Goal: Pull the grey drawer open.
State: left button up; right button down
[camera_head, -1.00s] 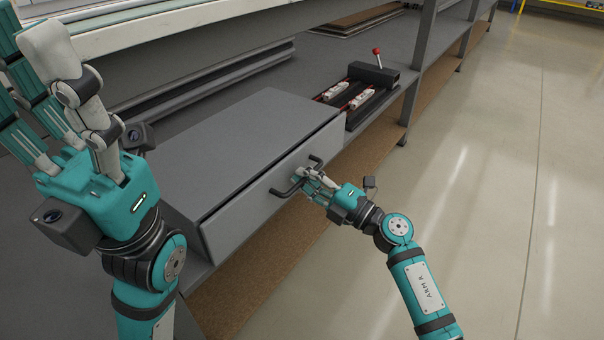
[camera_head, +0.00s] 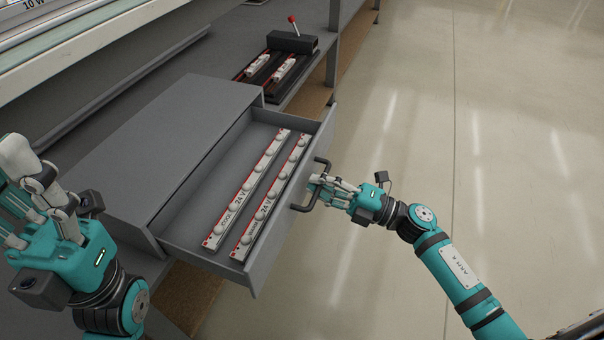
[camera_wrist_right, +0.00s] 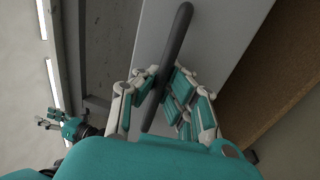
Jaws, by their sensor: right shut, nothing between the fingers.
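The grey drawer (camera_head: 276,243) stands well open, pulled out to the right from its grey cabinet (camera_head: 165,140). Two light strips with red edges and several round knobs (camera_head: 263,172) lie inside it. Its dark bar handle (camera_head: 301,208) is on the front panel. My right gripper (camera_head: 320,183) is at the middle of the handle, shut with nothing pinched between its fingers. In the right wrist view the handle (camera_wrist_right: 168,65) runs across between the finger links. My left gripper (camera_head: 16,188) is open and empty at the left edge, away from the drawer; some of its fingers are cut off.
A dark fixture with a red-knobbed lever (camera_head: 292,42) and two small light parts stands on the grey bench behind the cabinet. A pale frame (camera_head: 90,45) crosses the upper left. The floor (camera_head: 430,130) right of the drawer is clear.

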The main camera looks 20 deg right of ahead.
jog(key=shift+s+d, duration=0.25)
jog(key=shift+d, duration=0.05)
jog(key=c, duration=2.1)
grip_release()
jog(key=o, duration=0.7)
jog(key=v, duration=1.2)
